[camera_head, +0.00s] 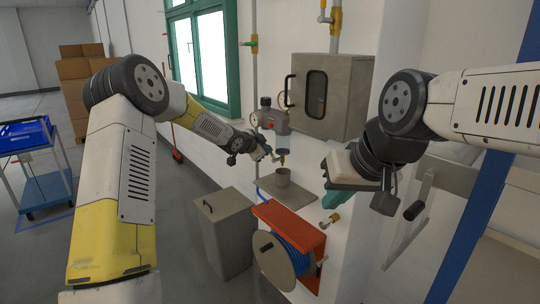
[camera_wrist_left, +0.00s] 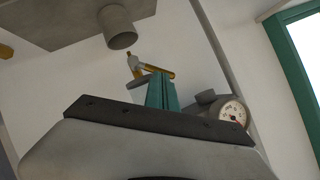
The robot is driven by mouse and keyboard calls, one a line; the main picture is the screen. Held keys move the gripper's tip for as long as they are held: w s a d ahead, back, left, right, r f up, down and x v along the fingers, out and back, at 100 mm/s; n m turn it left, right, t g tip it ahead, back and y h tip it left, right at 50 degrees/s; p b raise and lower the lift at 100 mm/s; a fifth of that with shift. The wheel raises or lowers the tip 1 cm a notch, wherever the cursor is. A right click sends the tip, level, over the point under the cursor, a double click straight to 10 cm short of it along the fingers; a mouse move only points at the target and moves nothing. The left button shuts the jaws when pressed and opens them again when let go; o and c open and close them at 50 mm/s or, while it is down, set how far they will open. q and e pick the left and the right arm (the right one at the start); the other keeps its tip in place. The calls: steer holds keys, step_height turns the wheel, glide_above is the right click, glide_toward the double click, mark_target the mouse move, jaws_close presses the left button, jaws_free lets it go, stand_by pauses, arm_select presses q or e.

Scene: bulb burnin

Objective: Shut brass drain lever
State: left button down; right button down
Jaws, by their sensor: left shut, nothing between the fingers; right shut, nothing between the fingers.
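The brass drain lever (camera_wrist_left: 158,70) shows in the left wrist view, joined to a small grey and brass valve (camera_wrist_left: 134,62) near the wall. My left gripper (camera_wrist_left: 162,90) has its teal fingers together, and their tips appear at or just beside the lever; I cannot tell whether they touch. My right gripper (camera_head: 332,183) is shut and empty, in front of the wall to the right.
A pressure gauge unit (camera_head: 270,118) is on the wall above the drain. A grey cabinet (camera_head: 334,95) hangs above right. Below are a grey bin (camera_head: 225,230) and an orange hose reel bracket (camera_head: 290,228). A brass fitting (camera_head: 331,222) projects below my right gripper.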

arm_select(q)
steer(key=shift+w+a+f, duration=0.35)
steer(key=shift+w+f, duration=0.15)
steer(key=shift+w, duration=0.05)
steer(key=shift+w+a+f, duration=0.3)
steer(key=shift+w+f, duration=0.2)
arm_select(e)
steer(key=shift+w+a, duration=0.25)
steer(key=shift+w, duration=0.1)
arm_select(q)
steer(key=shift+a+f, duration=0.1)
